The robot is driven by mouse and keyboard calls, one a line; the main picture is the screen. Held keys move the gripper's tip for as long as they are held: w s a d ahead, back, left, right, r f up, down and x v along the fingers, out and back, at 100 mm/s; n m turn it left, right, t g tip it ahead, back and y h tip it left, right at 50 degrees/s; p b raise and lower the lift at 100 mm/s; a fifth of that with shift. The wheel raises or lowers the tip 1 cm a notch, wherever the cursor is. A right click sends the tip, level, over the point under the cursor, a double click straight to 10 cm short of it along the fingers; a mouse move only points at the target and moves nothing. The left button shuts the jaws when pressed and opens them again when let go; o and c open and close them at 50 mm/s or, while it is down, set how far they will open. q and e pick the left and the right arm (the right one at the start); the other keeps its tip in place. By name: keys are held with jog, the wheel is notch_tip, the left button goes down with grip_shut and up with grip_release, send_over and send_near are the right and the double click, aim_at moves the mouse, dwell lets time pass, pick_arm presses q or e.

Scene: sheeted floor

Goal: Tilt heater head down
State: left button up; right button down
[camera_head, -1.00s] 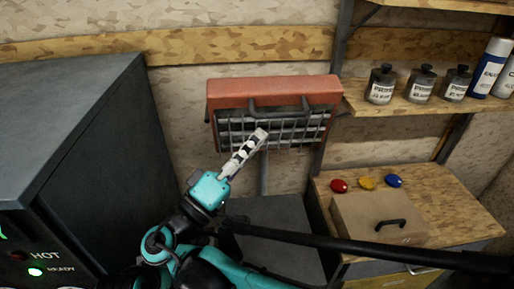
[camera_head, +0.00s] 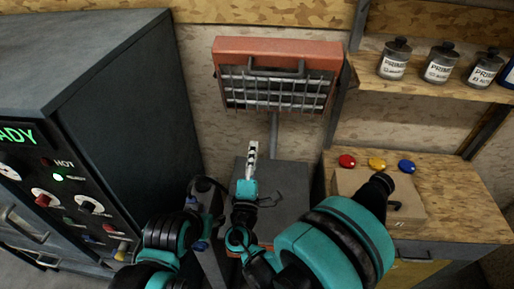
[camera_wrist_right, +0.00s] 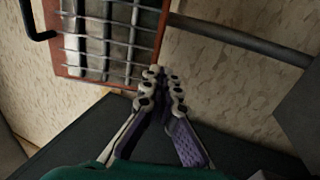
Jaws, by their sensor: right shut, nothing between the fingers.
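The heater head (camera_head: 300,52) is a red box with a wire grille on its front and a dark bar handle. It sits on a grey post (camera_head: 273,135) against the wall. Its grille faces outward and the handle crosses the grille's upper part. My right gripper (camera_head: 252,150) points up just below the heater head, left of the post, and looks apart from it. In the right wrist view, the shut, empty fingers (camera_wrist_right: 161,82) end near the edge of the heater's grille (camera_wrist_right: 105,38). The handle (camera_wrist_right: 40,30) shows at far left there. My left gripper is not in view.
A dark oven-like cabinet (camera_head: 110,85) with knobs stands at left. A wooden bench (camera_head: 460,205) with red, yellow and blue buttons and a box is at right, under a shelf (camera_head: 420,97) of bottles. A dark flat block (camera_head: 285,180) lies below the heater.

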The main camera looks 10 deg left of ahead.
jog(key=b+x, duration=0.1)
jog(key=x, duration=1)
